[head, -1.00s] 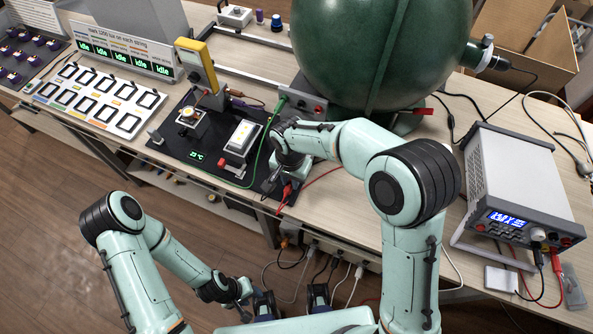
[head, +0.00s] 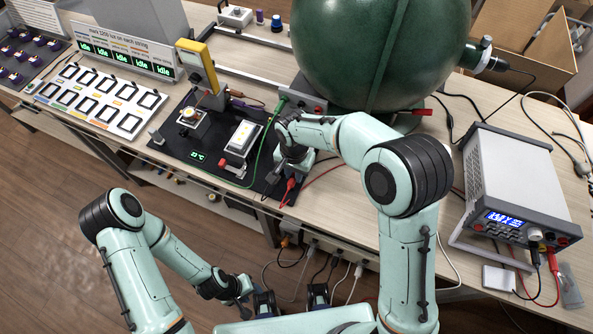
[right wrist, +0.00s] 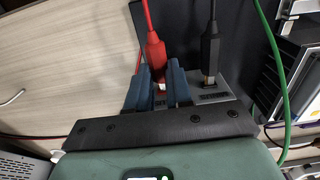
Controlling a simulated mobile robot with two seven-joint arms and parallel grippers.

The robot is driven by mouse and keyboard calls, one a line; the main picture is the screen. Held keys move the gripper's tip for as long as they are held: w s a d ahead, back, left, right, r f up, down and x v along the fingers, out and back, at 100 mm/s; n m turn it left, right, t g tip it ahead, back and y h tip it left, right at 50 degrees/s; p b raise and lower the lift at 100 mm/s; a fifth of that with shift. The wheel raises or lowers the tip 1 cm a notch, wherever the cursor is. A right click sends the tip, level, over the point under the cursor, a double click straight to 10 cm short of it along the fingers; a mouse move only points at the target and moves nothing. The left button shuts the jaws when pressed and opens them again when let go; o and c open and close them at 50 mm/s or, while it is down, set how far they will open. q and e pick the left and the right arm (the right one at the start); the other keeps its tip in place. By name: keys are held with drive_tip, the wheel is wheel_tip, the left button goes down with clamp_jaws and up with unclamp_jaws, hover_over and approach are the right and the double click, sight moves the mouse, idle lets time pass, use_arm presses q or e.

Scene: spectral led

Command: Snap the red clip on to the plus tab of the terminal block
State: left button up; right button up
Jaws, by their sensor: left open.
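The red clip (right wrist: 155,55) stands between the two blue fingers of my right gripper (right wrist: 160,72) in the right wrist view, and the fingers look closed on its sides. In the head view the red clip (head: 290,187) shows just in front of my right gripper, at the right part of the black mat. A grey terminal block (right wrist: 208,92) with small labels lies beneath. A black clip (right wrist: 209,48) sits at it, beside the red one. My left gripper (head: 290,294) is open and empty, low in the head view.
A green wire (right wrist: 283,80) runs close beside the block. A large green sphere (head: 375,45) stands behind my right arm. A power supply (head: 520,185) is at the right.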

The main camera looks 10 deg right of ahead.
drive_tip(key=o, duration=0.4)
drive_tip(key=shift+o, duration=0.2)
drive_tip(key=shift+r, duration=0.1)
wheel_tip(320, 180, up, 13)
drive_tip(key=p, duration=0.1)
idle(0.5)
